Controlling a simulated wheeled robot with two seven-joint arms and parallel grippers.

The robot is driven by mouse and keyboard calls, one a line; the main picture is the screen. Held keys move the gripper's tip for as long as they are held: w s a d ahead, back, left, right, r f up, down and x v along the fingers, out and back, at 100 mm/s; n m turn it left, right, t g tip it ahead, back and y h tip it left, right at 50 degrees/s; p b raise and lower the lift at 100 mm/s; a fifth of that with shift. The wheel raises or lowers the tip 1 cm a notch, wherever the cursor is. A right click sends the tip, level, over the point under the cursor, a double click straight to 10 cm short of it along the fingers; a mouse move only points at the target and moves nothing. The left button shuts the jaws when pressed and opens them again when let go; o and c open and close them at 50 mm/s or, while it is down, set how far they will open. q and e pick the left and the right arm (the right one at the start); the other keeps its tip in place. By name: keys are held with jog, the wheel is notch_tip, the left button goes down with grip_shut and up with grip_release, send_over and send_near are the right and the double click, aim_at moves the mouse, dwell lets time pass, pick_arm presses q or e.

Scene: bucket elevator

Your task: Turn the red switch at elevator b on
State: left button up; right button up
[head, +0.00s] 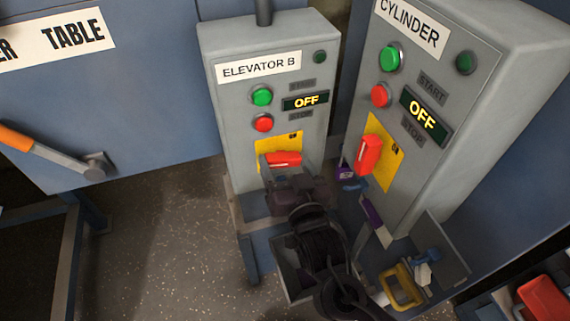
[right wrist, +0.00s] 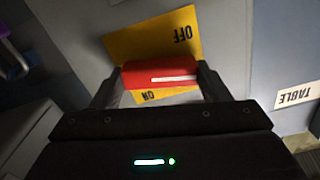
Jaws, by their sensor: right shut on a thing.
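The elevator B box (head: 225,120) is grey with a white label, a green and a red button, and a display (head: 306,101) reading OFF. Its red switch (head: 283,159) lies roughly horizontal over a yellow plate (head: 284,142). In the right wrist view the red switch (right wrist: 160,74) sits between both fingers, with OFF and ON printed on the yellow plate (right wrist: 150,45). My right gripper (head: 284,170) is shut on the red switch, its arm coming up from below and hiding the lower plate. It also shows in the right wrist view (right wrist: 158,88). My left gripper is not in view.
The cylinder box (head: 480,70) stands close on the right, with its own red switch (head: 369,155) and an OFF display. A tray (head: 445,255) below holds padlocks and tags. A table panel (head: 140,80) with an orange-handled lever (head: 45,150) is at left.

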jog(key=m, duration=0.3)
jog(key=shift+d+f+m+b, duration=0.1)
jog(key=shift+m+b, duration=0.25)
jog(key=shift+m, duration=0.05)
jog(key=m+b, duration=0.1)
jog(key=m, duration=0.3)
jog(key=shift+m, duration=0.3)
jog(key=m, duration=0.3)
jog(key=shift+b, duration=0.35)
jog(key=shift+m+b, duration=0.35)
jog(key=shift+m, duration=1.65)
jog(key=o, duration=1)
